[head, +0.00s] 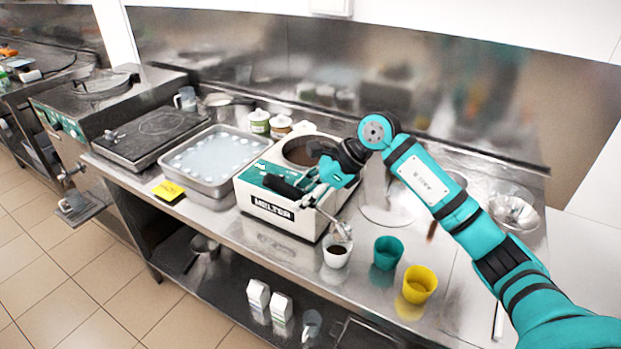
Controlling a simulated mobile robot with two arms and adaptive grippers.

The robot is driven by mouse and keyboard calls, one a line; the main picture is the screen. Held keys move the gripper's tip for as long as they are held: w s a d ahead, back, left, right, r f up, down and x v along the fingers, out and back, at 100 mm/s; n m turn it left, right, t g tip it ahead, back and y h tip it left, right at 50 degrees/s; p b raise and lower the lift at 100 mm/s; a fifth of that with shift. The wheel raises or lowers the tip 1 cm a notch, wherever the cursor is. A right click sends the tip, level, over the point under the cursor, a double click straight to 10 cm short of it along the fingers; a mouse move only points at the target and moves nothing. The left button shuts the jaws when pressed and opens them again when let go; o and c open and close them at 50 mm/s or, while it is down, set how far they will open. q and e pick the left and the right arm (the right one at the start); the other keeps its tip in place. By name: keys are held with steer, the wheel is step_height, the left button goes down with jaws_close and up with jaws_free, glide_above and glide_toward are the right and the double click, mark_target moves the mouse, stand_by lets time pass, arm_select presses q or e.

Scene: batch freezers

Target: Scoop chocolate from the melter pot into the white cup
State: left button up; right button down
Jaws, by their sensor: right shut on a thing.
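The melter (275,215) is a white box labelled MELTER on the steel counter. Its round pot (299,152) holds brown chocolate and is partly hidden by my right gripper. My right gripper (310,190) is shut on a ladle with a black handle (284,186), in front of the pot. The ladle's metal bowl (340,233) hangs low at the right, just over the white cup (336,258). The white cup stands upright on the counter, with dark chocolate visible inside it. I cannot tell whether the bowl touches the cup's rim. My left gripper is out of view.
A teal cup (387,253) and a yellow cup (419,284) stand to the right of the white cup. A steel tray (212,184) and a yellow note (168,191) are left of the melter. A glass bowl (513,210) sits at the far right. Cartons (258,295) stand on the lower shelf.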

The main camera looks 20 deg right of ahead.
mark_target(292, 199)
steer(key=a+f+h+p, duration=0.1)
steer(key=p, duration=0.1)
steer(key=w+a+g+h+p, duration=0.1)
steer(key=p, duration=0.1)
steer(key=shift+a+f+h, duration=0.35)
steer(key=shift+h, duration=0.05)
steer(key=f+h, duration=0.1)
steer(key=a+f+g+h, duration=0.1)
steer(key=f+g+h, duration=0.1)
steer(key=h, duration=0.1)
steer(key=shift+w+a, duration=0.3)
steer(key=shift+w, duration=0.1)
